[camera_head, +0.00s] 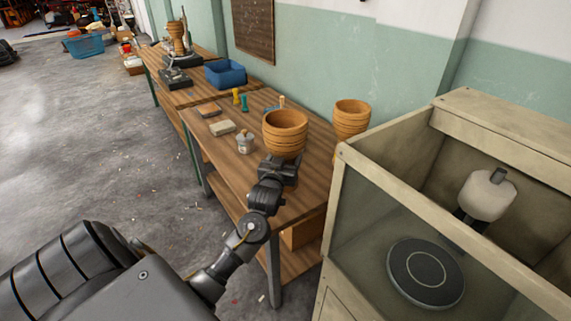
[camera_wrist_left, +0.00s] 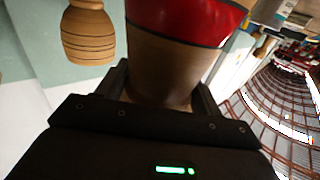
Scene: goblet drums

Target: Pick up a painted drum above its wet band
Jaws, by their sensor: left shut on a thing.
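My left gripper (camera_head: 283,160) is shut on a brown ribbed drum (camera_head: 285,133), seen mouth-up over the near workbench (camera_head: 240,185) in the head view. The gripper and wrist hide the drum's lower part there, so I cannot tell whether it touches the bench. In the left wrist view, which looks upside down, the held drum (camera_wrist_left: 160,75) has a glossy red band (camera_wrist_left: 195,18). The left fingers (camera_wrist_left: 160,90) are on its plain brown part, apart from the red. A second ribbed drum (camera_head: 350,118) stands behind to the right and shows upper left in the wrist view (camera_wrist_left: 88,35).
A booth (camera_head: 350,190) with a dark turntable (camera_head: 426,272) and a white-cupped sprayer (camera_head: 488,195) stands close on the right. Small blocks, bottles and a jar (camera_head: 245,143) lie left of the drum. A blue bin (camera_head: 225,73) and another drum (camera_head: 177,38) are farther back.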

